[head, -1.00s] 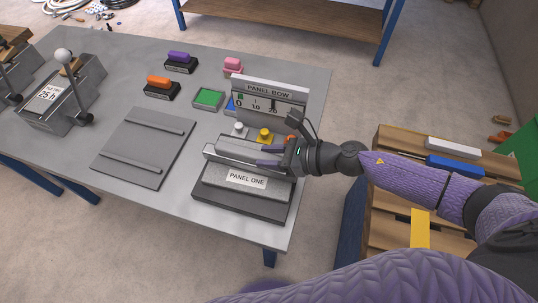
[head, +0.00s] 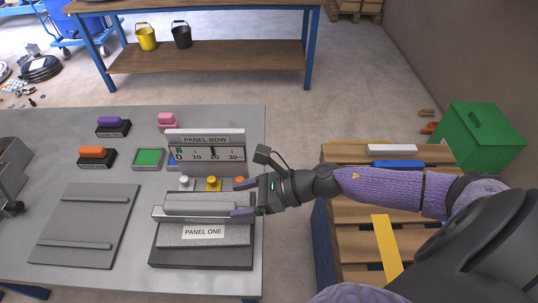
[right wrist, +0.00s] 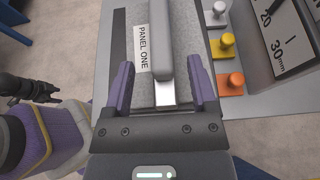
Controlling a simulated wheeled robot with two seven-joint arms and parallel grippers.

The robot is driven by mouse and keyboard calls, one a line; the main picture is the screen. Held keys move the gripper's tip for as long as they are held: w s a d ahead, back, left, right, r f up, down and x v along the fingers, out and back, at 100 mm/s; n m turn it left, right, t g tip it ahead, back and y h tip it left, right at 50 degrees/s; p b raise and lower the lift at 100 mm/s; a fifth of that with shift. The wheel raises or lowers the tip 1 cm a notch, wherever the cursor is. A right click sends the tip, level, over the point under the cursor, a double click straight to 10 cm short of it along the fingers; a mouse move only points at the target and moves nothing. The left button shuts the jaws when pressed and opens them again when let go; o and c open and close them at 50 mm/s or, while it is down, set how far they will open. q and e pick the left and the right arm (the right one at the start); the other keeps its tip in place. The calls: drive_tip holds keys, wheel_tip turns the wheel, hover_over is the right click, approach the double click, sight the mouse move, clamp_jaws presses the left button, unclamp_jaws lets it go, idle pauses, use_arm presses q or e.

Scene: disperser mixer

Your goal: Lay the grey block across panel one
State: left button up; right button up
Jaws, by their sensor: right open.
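The grey block (head: 200,208) lies lengthwise across panel one (head: 203,240), just behind its white label. My right gripper (head: 240,198) is at the block's right end, with its fingers spread on either side of it. In the right wrist view the block (right wrist: 160,40) runs between the two purple fingers of the right gripper (right wrist: 160,68), with a gap on each side. The panel one label (right wrist: 142,48) shows beside the block there. My left gripper is out of view.
Behind the block are white, yellow (head: 213,184) and orange knobs and the upright panel bow scale (head: 205,152). A grey plate with two ribs (head: 85,225) lies to the left. Orange and purple blocks, a green tray (head: 149,158) and a pink block stand further back.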

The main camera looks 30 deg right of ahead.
drive_tip(key=v, duration=0.7)
drive_tip(key=w+d+f+m+t+h, duration=0.1)
drive_tip(key=d+f+m+t+h, duration=0.2)
drive_tip(key=f+m, duration=0.45)
drive_tip(key=d+f+m+t+h, duration=0.1)
drive_tip(key=d+f+m+h, duration=0.35)
drive_tip(key=m, duration=0.55)
drive_tip(key=s+d+f+m+g+h, duration=0.25)
drive_tip(key=s+f+m, duration=0.25)
drive_tip(key=f+m, duration=0.4)
drive_tip(key=s+a+f+m+g, duration=0.2)
drive_tip(key=s+a+f+m, duration=0.2)
drive_tip(key=s+m, duration=0.2)
drive_tip(key=s+a+f+m+g+h, duration=0.1)
drive_tip(key=s+a+f+m+g, duration=0.2)
drive_tip(key=s, duration=0.7)
drive_tip(key=s+a+f+m+g, duration=0.3)
drive_tip(key=s+f+m, duration=0.3)
drive_tip(key=s+m, duration=0.2)
drive_tip(key=shift+a+f+m+p, duration=0.2)
drive_tip(key=shift+a+m+p, duration=0.15)
drive_tip(key=shift+a+m, duration=0.35)
